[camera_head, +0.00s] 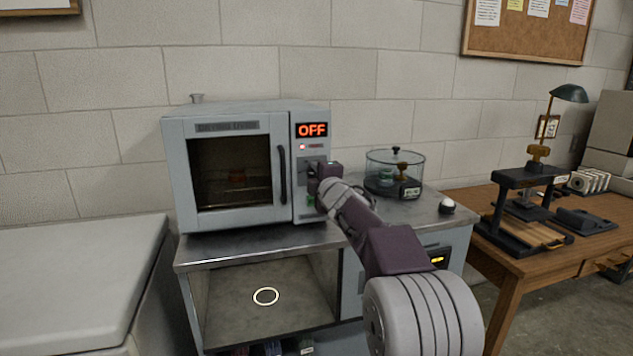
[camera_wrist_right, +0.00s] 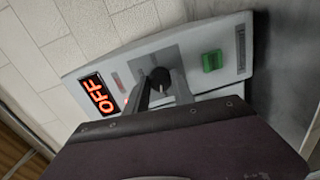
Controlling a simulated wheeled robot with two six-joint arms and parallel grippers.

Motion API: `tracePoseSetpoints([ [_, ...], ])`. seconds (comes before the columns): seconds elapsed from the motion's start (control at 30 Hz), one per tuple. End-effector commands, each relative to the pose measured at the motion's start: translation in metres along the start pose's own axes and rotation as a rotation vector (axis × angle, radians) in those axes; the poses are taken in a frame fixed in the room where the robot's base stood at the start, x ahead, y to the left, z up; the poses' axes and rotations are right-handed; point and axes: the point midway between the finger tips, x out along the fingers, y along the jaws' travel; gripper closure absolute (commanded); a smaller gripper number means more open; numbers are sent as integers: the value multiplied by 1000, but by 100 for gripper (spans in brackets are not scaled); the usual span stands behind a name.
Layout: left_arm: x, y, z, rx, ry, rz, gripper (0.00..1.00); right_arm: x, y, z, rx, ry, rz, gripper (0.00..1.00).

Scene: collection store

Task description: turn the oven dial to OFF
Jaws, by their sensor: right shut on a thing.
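The grey oven (camera_head: 232,165) stands on a metal-topped cabinet, its door closed. Its display (camera_head: 312,129) reads OFF in red; the display also shows in the right wrist view (camera_wrist_right: 99,93). The dark dial (camera_wrist_right: 160,77) is on the control panel between the display and a green switch (camera_wrist_right: 212,61). My right gripper (camera_head: 317,172) is at the panel and hides the dial in the head view. In the right wrist view my right gripper (camera_wrist_right: 164,92) has its fingers on either side of the dial, shut on it. My left gripper is not in view.
A round glass-walled container (camera_head: 394,175) and a small white dome (camera_head: 447,206) stand right of the oven on the cabinet top (camera_head: 255,245). A wooden table (camera_head: 480,200) with a black press is further right. A grey chest (camera_head: 75,280) is at left.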

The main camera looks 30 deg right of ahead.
Motion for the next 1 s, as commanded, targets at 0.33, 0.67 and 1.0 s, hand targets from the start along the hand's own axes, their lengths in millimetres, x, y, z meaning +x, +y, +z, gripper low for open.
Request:
tracePoseSetpoints([
  [0.33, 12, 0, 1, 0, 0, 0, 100, 0, -3, 0, -212, -12, 0, 100],
  [0.67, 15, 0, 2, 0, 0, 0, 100, 0, -2, 0, -293, -16, 1, 100],
  [1.0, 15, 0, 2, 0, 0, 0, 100, 0, -2, 0, -301, -16, 1, 100],
])
